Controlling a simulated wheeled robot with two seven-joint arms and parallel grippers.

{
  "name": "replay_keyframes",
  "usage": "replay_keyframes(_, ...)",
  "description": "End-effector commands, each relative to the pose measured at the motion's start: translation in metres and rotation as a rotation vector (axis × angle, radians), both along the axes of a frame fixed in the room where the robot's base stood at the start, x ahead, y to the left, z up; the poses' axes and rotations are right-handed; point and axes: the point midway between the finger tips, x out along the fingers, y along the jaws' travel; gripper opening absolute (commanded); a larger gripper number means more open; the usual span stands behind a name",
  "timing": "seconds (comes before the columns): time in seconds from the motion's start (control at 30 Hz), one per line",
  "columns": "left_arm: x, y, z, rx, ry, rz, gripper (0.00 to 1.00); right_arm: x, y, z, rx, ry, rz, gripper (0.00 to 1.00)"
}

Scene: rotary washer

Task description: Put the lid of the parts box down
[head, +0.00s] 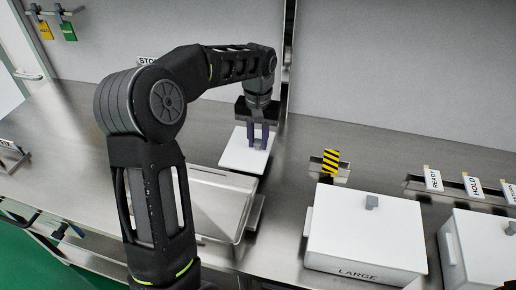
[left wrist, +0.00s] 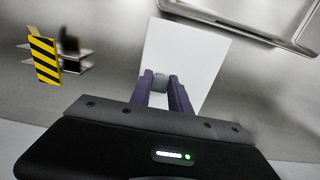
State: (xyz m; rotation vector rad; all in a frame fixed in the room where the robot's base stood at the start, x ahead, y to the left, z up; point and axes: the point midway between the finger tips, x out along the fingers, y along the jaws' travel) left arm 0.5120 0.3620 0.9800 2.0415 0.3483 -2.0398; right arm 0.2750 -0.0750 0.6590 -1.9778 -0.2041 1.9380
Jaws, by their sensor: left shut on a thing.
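My left gripper (head: 258,135) reaches over the metal bench, its purple fingers pointing down. It is shut on the grey knob of a flat white lid (head: 239,158). In the left wrist view, the fingers of the gripper (left wrist: 160,88) close around the grey knob (left wrist: 160,82), and the white lid (left wrist: 185,50) extends beyond them. The lid looks level, at or just above the bench; I cannot tell if it touches. A white box labelled LARGE (head: 365,240) stands to the right, with a grey-knobbed white top on it. My right gripper is not in view.
A metal tray (head: 225,205) lies just in front of the lid, partly behind my arm. A yellow-black striped tag (head: 330,162) stands on a small bracket to the right. Another white box (head: 480,250) and READY and HOLD signs (head: 433,180) are further right. The back wall is close behind.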

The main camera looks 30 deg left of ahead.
Motion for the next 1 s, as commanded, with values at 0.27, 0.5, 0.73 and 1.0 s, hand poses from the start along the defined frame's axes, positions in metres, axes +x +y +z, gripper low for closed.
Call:
replay_keyframes(0.27,-0.001,0.0,-0.032,0.0,0.004,-0.001,0.0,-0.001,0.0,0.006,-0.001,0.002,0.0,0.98)
replay_keyframes(0.5,0.0,0.0,-0.037,0.0,0.001,-0.001,0.0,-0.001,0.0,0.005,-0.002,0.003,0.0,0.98)
replay_keyframes(0.73,0.0,0.0,-0.04,0.0,0.001,-0.001,0.25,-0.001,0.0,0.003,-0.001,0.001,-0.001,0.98)
replay_keyframes(1.0,0.0,0.0,-0.04,0.0,0.001,-0.001,0.45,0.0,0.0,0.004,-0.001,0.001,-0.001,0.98)
